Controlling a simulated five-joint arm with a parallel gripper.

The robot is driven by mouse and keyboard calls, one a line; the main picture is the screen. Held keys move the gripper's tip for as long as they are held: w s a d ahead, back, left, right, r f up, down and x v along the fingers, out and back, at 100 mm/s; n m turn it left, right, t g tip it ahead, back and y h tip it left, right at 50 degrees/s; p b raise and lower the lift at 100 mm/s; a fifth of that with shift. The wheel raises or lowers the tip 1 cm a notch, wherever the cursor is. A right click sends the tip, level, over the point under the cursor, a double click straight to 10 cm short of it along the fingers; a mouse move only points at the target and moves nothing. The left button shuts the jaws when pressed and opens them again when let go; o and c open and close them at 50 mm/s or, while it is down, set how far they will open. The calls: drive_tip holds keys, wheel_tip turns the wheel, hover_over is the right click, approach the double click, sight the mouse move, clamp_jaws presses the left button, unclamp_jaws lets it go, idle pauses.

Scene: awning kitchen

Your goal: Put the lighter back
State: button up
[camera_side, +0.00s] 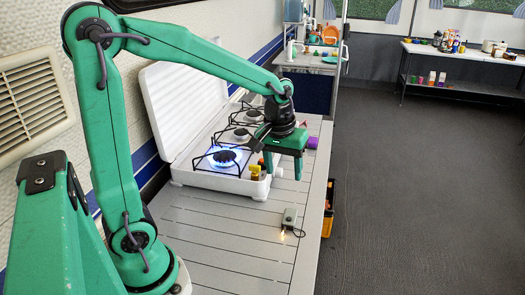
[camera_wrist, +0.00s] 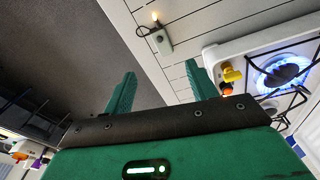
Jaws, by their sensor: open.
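The lighter (camera_side: 289,217) is a small grey-green block with a dark loop at one end. It lies on the slatted grey table in front of the stove, with a small orange flame or glow at its looped end. It also shows in the wrist view (camera_wrist: 162,43), beyond the fingertips. My gripper (camera_side: 284,168) is above the table beside the stove's front right corner, farther back than the lighter and apart from it. In the wrist view its green fingers (camera_wrist: 160,70) are spread with nothing between them.
The white stove (camera_side: 220,186) has its lid raised and a blue flame burning on the nearest burner (camera_side: 224,157). A yellow knob (camera_wrist: 232,74) is on its front. A purple object (camera_side: 312,142) lies behind my gripper. The table (camera_side: 215,225) around the lighter is clear; its right edge is near.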

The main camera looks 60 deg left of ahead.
drive_tip(key=s+d+r+m+t, duration=0.1)
drive_tip(key=s+r+m+t, duration=0.1)
drive_tip(key=s, duration=0.4)
drive_tip(key=s+d+r+m+t, duration=0.1)
drive_tip(key=s+r+m+t, duration=0.1)
drive_tip(key=s+r+m, duration=0.2)
drive_tip(key=shift+s+d+r+m, duration=0.2)
drive_tip(key=shift+s+d+m, duration=0.1)
drive_tip(key=shift+s, duration=1.5)
